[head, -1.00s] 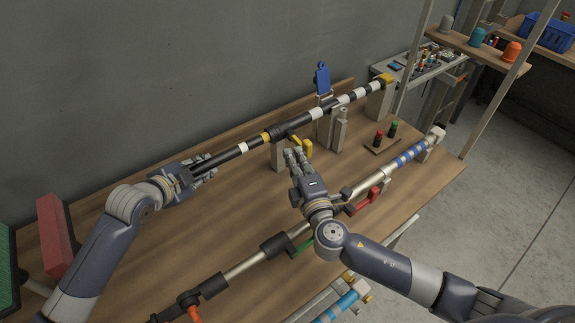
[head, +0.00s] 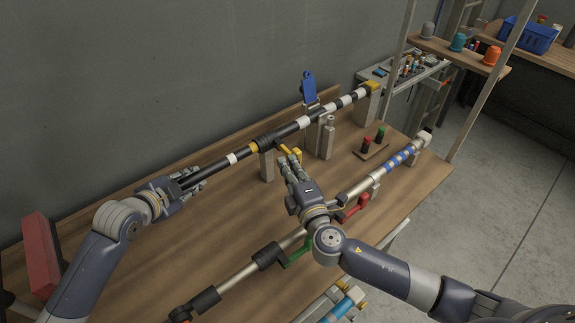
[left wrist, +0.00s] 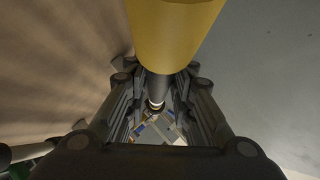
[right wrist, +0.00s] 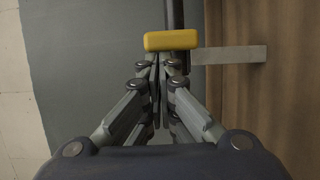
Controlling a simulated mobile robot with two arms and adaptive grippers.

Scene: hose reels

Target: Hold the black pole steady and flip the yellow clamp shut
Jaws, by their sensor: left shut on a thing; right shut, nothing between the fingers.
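The black pole (head: 206,172) with white and yellow bands runs from lower left to upper right along the back of the bench. My left gripper (head: 190,191) is shut around its near-left end. In the left wrist view the pole (left wrist: 158,88) passes between the fingers, below a large yellow part. The yellow clamp lever (head: 296,153) sticks out from a black clamp (head: 270,139) on the pole, toward the front right. My right gripper (head: 285,160) is shut and empty, its fingertips at the lever. In the right wrist view the yellow lever (right wrist: 171,40) lies crosswise just beyond the fingertips. Contact is unclear.
Grey posts (head: 327,140) stand under and near the pole. A second, silver pole (head: 238,275) with blue bands and a red lever (head: 353,208) lies in front, under my right arm. A red block (head: 40,255) stands far left.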

